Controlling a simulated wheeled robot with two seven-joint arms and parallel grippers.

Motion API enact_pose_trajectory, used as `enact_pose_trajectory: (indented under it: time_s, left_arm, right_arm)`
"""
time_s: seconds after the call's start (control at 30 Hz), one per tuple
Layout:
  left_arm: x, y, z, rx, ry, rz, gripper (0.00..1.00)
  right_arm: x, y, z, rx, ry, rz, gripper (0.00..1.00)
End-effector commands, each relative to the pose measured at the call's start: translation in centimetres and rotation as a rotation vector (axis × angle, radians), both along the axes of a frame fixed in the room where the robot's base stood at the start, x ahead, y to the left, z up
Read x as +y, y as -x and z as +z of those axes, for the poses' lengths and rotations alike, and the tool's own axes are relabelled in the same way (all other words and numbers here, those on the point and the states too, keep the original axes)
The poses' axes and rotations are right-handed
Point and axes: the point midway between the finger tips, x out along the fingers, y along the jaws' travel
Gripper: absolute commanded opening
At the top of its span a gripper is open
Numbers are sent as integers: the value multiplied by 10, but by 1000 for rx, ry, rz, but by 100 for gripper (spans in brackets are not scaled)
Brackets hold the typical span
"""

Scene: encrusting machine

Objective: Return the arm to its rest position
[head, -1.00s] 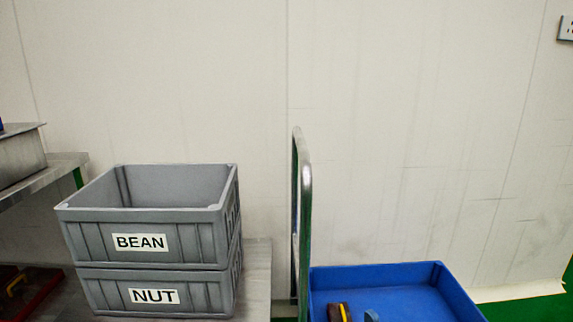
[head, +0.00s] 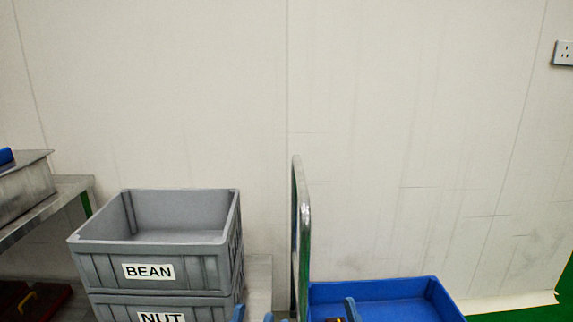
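Only the tips of my grippers show, at the bottom edge of the head view. My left gripper (head: 254,316) appears as two blue tips with a gap between them, just right of the grey crates. I see nothing held between them. Another blue tip (head: 352,309), which looks like part of my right gripper, stands in front of the blue bin. Its other finger cannot be made out. Both arms are otherwise below the picture.
A grey BEAN crate (head: 148,271) sits stacked on a NUT crate (head: 162,317) at left. A blue bin (head: 375,290) stands right of an upright metal handle (head: 301,235). A metal bench (head: 70,187) is at far left.

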Motion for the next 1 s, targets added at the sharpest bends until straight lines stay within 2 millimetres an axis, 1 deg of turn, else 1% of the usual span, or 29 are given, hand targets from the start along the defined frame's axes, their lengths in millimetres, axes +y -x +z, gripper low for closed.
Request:
enact_pose_trajectory:
  time_s: [0.03,0.1,0.2,0.33,0.47,0.57,0.63,0.77,0.87,1.0]
  left_arm:
    - [-1,-10,10,83,-28,5,36]
    - [-1,-23,3,199,-69,11,36]
    - [-1,-37,-10,367,-123,16,36]
    - [3,-48,-31,584,-196,22,36]
    - [9,-49,-54,803,-264,24,36]
    - [15,-43,-72,972,-315,22,36]
    - [20,-35,-84,1090,-350,19,36]
    - [32,-13,-104,1310,-413,12,36]
    - [42,10,-115,1479,-460,5,36]
    - [57,50,-126,1715,-523,-14,36]
  right_arm:
    - [1,-10,10,83,28,-5,92]
    - [1,-23,3,199,69,-11,92]
    - [1,-37,-10,367,124,-16,92]
    - [-2,-48,-31,584,196,-22,92]
    - [-9,-49,-54,803,264,-24,92]
    - [-15,-43,-72,972,315,-21,92]
    - [-20,-35,-84,1091,349,-20,92]
    - [-32,-13,-104,1310,413,-13,92]
    - [-42,10,-116,1479,460,-3,92]
    - [-57,50,-126,1716,524,14,92]
